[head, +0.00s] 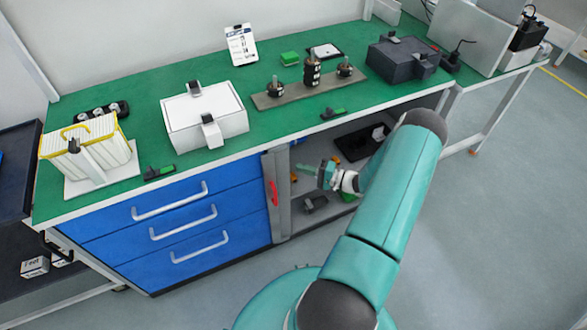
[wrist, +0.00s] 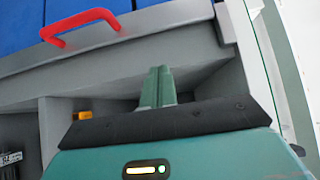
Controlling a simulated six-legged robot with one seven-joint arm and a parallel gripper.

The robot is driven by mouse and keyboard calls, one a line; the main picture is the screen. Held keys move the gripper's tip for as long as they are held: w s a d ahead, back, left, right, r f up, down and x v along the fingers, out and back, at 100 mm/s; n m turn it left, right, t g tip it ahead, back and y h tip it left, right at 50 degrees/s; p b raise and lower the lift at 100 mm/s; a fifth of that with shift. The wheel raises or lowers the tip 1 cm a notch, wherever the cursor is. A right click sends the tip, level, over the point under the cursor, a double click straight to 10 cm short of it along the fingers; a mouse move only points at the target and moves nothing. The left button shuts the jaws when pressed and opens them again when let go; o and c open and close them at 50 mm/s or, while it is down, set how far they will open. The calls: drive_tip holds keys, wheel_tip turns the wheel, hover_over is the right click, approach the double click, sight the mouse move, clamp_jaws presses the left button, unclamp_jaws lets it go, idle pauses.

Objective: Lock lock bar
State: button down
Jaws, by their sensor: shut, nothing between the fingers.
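The lock bar (head: 281,205) is a grey upright bar at the right edge of the blue drawers. It carries a red handle (head: 273,192). In the wrist view the grey bar (wrist: 120,58) runs across the upper part, and its red handle (wrist: 80,28) shows at the upper left. My gripper (head: 304,168) is shut and empty, in front of the open shelf bay just right of the bar. In the wrist view its closed green fingers (wrist: 158,84) point toward the bar, apart from the red handle. Contact with the bar cannot be told.
The blue drawers (head: 180,228) have white handles. The shelf bay holds a black tray (head: 358,143) and small parts, including an orange piece (wrist: 83,115). The green bench top (head: 275,128) above bears cases and tools. The floor (head: 500,240) at right is clear.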

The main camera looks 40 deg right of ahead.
drive_tip(key=v, duration=0.6)
drive_tip(key=shift+s, duration=0.4)
drive_tip(key=shift+d, duration=0.15)
drive_tip(key=w+a+r+n+g, duration=0.35)
drive_tip(key=a+r+g, duration=0.35)
drive_tip(key=a+r, duration=0.35)
drive_tip(key=w+a+r+n+g, duration=0.2)
drive_tip(key=a+r+n+g, duration=0.35)
drive_tip(key=a+r, duration=0.45)
drive_tip(key=s+a+r+n+t+h, duration=0.1)
drive_tip(key=s+a+r+h, duration=0.3)
drive_tip(key=s+a+r, duration=0.3)
drive_tip(key=s+a+r+n+t+h, duration=0.1)
drive_tip(key=s+a+r+n+h, duration=0.1)
drive_tip(key=s+a+r+h, duration=0.2)
drive_tip(key=shift+s+a+r+h, duration=0.4)
drive_tip(key=shift+s+a+r, duration=1.5)
drive_tip(key=shift+r, duration=2.35)
drive_tip(key=shift+w+a, duration=0.3)
